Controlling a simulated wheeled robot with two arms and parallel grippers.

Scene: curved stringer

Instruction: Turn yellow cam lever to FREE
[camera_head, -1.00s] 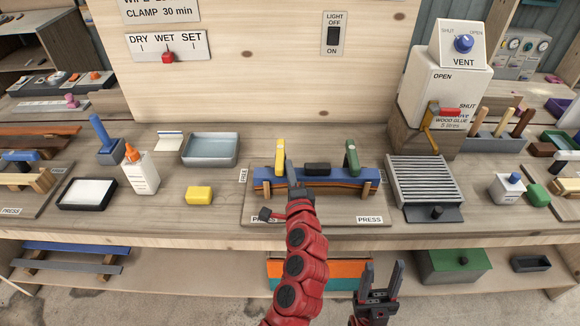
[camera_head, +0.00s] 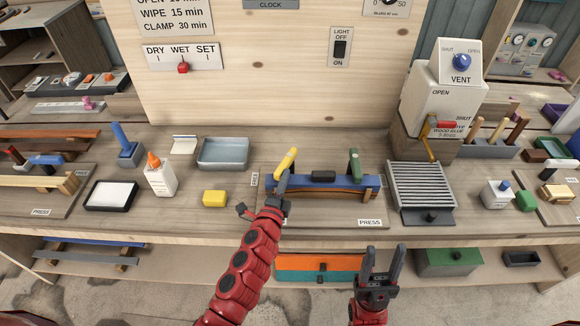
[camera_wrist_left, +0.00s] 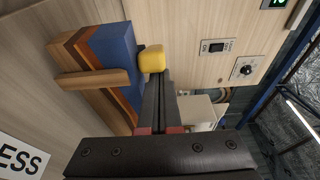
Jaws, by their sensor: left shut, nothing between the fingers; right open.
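The yellow cam lever (camera_head: 286,160) stands at the left end of the clamping press, leaning with its top to the right in the head view. Its rounded yellow end also shows in the left wrist view (camera_wrist_left: 152,59). A blue caul (camera_head: 322,184) lies over brown wood strips in the press. A green lever (camera_head: 354,163) stands upright at the right end. My left gripper (camera_head: 283,181) is shut and empty, its fingertips right by the yellow lever; I cannot tell whether they touch. My right gripper (camera_head: 383,262) is open and empty in front of the bench.
A small upright label (camera_head: 255,180) stands left of the press, and a PRESS label (camera_head: 370,222) lies at its front right. A yellow block (camera_head: 214,198) and glue bottle (camera_head: 160,176) stand to the left. A ribbed grey rack (camera_head: 421,185) stands to the right.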

